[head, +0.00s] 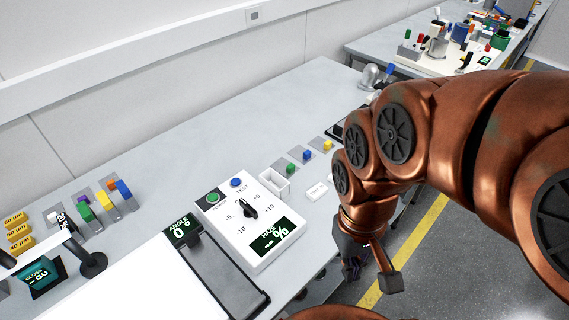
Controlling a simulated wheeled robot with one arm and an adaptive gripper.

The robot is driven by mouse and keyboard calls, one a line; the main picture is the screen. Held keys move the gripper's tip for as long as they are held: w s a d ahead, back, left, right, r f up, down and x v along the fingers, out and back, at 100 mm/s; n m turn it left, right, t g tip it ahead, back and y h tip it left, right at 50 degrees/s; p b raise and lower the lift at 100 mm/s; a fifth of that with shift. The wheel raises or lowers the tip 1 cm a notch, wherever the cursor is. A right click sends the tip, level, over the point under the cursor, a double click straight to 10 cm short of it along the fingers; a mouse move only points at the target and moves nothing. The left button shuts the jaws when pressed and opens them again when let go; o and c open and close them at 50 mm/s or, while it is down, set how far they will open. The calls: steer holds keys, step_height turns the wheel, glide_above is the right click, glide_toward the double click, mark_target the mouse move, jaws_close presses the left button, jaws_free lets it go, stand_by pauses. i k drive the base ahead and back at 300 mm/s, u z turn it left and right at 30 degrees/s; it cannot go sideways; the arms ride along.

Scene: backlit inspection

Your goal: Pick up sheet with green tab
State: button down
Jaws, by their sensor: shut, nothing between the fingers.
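A small grey sheet (281,164) with a green tab (291,168) lies on the grey bench near its middle, behind a small white open box. A second green block (86,213) stands on a grey piece in the group at the left. My gripper (354,270) hangs low in front of the bench edge, pointing down, shut and empty. It is well apart from the tabbed sheets, to their lower right. Its fingertips are small and dark here.
A white control box (262,240) with a knob and display stands at the bench front. The small white box (274,180) sits between it and the tabs. A lit white panel (150,285) is at lower left. A second cluttered bench (400,62) stands at the back right.

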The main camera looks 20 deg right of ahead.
mark_target(287, 169)
steer(key=k, duration=0.5)
steer(key=z, duration=1.85)
steer(key=i, duration=1.3)
steer(key=u, duration=3.6)
